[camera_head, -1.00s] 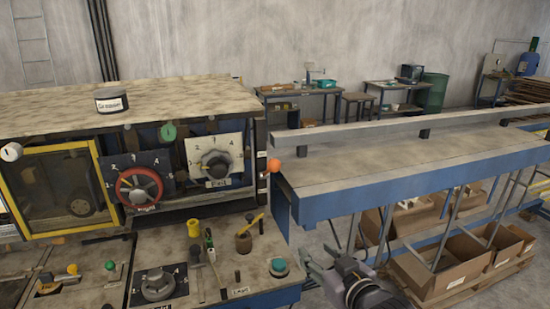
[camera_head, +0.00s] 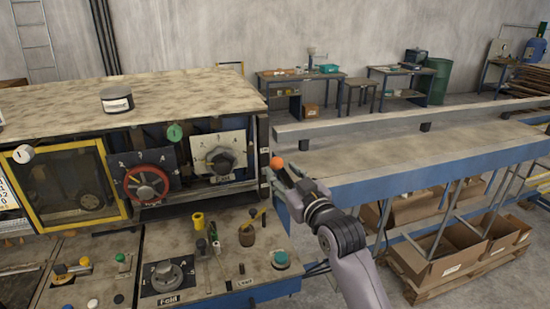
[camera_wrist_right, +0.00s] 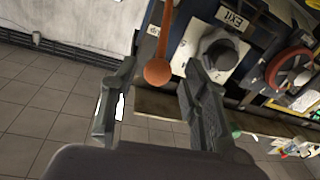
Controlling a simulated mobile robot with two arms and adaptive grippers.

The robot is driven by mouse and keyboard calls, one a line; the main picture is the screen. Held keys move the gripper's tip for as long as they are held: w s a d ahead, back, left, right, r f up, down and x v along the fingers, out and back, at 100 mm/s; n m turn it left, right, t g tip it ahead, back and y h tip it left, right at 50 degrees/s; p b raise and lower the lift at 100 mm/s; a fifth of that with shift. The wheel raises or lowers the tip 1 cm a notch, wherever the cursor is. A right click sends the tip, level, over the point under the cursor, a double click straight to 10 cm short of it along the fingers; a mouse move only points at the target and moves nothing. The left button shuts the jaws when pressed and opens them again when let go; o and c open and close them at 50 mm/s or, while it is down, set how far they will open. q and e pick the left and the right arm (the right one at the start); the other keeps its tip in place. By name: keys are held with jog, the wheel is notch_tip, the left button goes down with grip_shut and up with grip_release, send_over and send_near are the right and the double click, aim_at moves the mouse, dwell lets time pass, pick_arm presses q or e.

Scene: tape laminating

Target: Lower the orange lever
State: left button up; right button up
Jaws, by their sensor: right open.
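The orange lever shows in the head view as a round orange knob (camera_head: 277,163) at the right edge of the machine. In the right wrist view the orange lever (camera_wrist_right: 157,72) shows its rod running up from the ball end. My right gripper (camera_head: 276,178) is just below and beside the knob in the head view. In the right wrist view my right gripper (camera_wrist_right: 158,78) is open, and the ball appears between its two fingertips. I cannot tell whether a finger touches it. My left gripper is not in view.
The machine front carries a red dial (camera_head: 146,184) and a dark dial (camera_head: 221,161) left of the lever. A control desk (camera_head: 205,265) with knobs and small levers is below. A blue-sided table (camera_head: 410,160) stands close on the right, with cardboard boxes (camera_head: 440,250) under it.

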aim_at(275, 165)
jog(key=shift+p+x, duration=0.75)
jog(key=shift+x, duration=1.95)
jog(key=shift+c, duration=0.4)
grip_shut()
jog(key=shift+f, duration=0.1)
